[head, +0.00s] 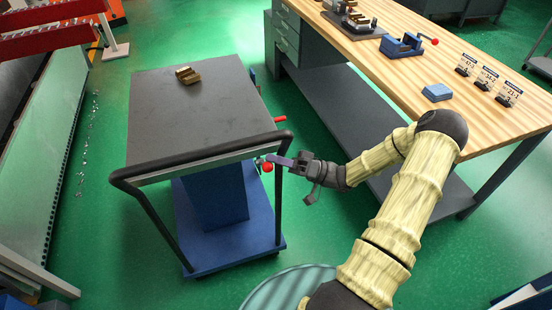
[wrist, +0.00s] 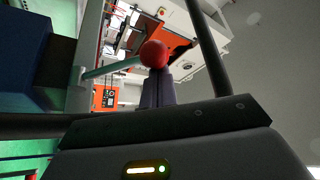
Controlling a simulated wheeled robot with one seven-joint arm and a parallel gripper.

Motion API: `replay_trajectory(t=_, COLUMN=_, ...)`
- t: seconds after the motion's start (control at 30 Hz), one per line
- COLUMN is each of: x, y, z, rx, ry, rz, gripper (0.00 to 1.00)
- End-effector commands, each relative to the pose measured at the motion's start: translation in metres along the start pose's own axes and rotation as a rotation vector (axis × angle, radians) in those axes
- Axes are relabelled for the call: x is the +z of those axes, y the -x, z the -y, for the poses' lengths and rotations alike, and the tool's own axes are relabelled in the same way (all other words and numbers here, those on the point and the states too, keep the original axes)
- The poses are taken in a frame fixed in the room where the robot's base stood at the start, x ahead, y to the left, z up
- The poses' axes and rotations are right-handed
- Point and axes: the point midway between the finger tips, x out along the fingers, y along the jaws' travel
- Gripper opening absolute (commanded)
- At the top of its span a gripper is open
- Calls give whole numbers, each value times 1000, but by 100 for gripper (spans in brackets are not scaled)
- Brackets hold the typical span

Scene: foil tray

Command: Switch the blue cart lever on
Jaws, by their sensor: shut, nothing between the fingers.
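The blue cart (head: 216,195) stands left of my arm, with a dark grey top (head: 190,105) and a black push handle (head: 200,153). A lever ends in a red ball knob (head: 267,167) below the handle's right corner; in the wrist view the red knob (wrist: 153,54) sits on a pale rod (wrist: 112,68). My gripper (head: 272,160) is shut and empty, its fingertips right at the knob. In the wrist view the closed fingers (wrist: 157,90) point at the knob and partly overlap its lower edge; whether they touch I cannot tell.
A second red-tipped lever (head: 280,119) is on the cart's right side. A brass block (head: 187,75) lies on the cart top. The handle bar is close to my gripper.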

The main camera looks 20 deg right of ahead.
Motion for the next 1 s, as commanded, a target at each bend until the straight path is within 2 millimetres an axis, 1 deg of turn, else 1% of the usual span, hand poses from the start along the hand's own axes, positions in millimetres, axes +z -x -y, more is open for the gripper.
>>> replay_trajectory(t=0.27, x=13, y=8, z=-4, rx=-59, ry=98, rz=-3, gripper=0)
replay_trajectory(t=0.7, x=40, y=24, z=-11, rx=-216, ry=368, rz=-3, gripper=0)
replay_trajectory(t=1.0, x=47, y=28, z=-14, rx=-265, ry=454, rz=1, gripper=0)
